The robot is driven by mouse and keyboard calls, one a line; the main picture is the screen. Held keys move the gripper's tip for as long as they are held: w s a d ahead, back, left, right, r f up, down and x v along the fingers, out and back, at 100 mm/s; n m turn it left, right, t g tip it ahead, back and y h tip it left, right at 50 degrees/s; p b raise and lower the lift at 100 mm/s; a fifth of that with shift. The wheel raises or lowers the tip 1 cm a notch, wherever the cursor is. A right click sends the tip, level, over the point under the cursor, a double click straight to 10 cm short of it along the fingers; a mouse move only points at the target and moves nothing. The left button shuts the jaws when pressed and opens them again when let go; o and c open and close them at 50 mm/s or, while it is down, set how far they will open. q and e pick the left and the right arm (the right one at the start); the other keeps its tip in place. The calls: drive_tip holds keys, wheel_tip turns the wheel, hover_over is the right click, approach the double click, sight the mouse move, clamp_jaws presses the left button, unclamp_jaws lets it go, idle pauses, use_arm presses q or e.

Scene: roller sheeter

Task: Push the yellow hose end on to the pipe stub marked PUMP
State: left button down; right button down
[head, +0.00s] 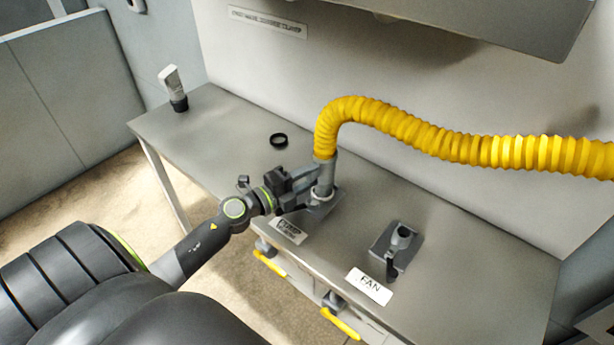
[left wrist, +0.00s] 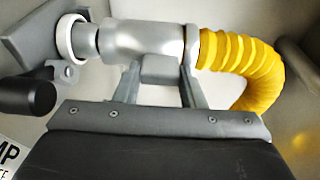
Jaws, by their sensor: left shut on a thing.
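The yellow hose (head: 430,135) arches over the bench and ends in a grey cuff (head: 325,172), which points down over the PUMP stub's base plate (head: 326,208). My left gripper (head: 308,182) is shut on this cuff from the left side. In the left wrist view the cuff (left wrist: 140,38) lies between the fingers (left wrist: 160,75), with the yellow hose (left wrist: 240,65) at its right. A white ring (left wrist: 70,37) at the stub sits right beside the cuff's open end. My right gripper is not in view.
The PUMP label (head: 288,231) is at the bench's front edge. A second stub with a lever (head: 402,240) stands to the right behind the FAN label (head: 369,287). A black ring (head: 278,140) and a grey-black object (head: 174,88) are farther back left. An overhead cabinet (head: 490,20) hangs above.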

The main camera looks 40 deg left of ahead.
use_arm(q)
drive_tip(key=shift+f, duration=0.15)
drive_tip(key=shift+f+b, duration=0.45)
drive_tip(key=shift+b, duration=0.1)
drive_tip(key=shift+f, duration=0.25)
idle(0.3)
